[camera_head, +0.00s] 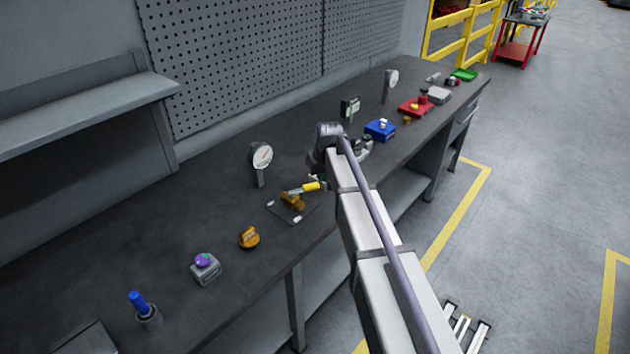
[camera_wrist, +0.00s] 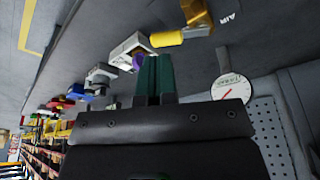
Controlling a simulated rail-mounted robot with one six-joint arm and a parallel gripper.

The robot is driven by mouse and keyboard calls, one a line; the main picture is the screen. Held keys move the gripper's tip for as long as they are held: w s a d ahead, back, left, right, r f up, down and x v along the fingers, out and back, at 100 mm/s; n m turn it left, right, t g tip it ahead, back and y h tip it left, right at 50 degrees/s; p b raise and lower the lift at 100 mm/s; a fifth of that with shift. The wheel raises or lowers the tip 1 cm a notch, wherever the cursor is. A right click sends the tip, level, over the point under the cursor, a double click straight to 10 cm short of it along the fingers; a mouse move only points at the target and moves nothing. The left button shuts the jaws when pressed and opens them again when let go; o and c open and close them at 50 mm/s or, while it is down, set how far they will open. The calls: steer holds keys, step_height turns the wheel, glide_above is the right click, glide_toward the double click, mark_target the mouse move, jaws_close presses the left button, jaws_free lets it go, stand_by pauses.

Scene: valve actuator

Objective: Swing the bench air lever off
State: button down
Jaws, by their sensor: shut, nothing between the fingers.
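The bench air lever has a yellow handle (camera_head: 311,186) on a brass valve body (camera_head: 292,200). It is mounted on a flat dark plate with pale tags on the bench, and the handle points right along the bench. In the wrist view, the yellow handle (camera_wrist: 167,39) and brass body (camera_wrist: 197,15) are at the top, beside an "AIR" marking. My gripper (camera_wrist: 154,75) shows dark green fingers, shut and empty, with their tips close to the handle's free end. I cannot tell whether they touch it. In the head view my arm hides the fingers.
A round gauge (camera_head: 261,157) stands behind the lever; it also shows in the wrist view (camera_wrist: 228,90). An orange knob (camera_head: 249,237) and a purple-knobbed box (camera_head: 205,268) sit to the left. A pale box (camera_wrist: 130,46) is near my fingers. A blue box (camera_head: 380,130) is farther right.

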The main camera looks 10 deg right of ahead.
mark_target(304, 190)
steer(key=w+b+x, duration=0.1)
steer(key=b+x, duration=0.2)
steer(key=x, duration=0.1)
steer(key=b+x, duration=0.4)
steer(key=w+b+x, duration=0.1)
steer(key=b+x, duration=0.2)
steer(key=x, duration=0.1)
steer(key=shift+w+a+r, duration=0.15)
steer(key=shift+w+r, duration=0.2)
steer(key=shift+r, duration=0.15)
steer(key=shift+w, duration=0.2)
steer(key=shift+a, duration=0.2)
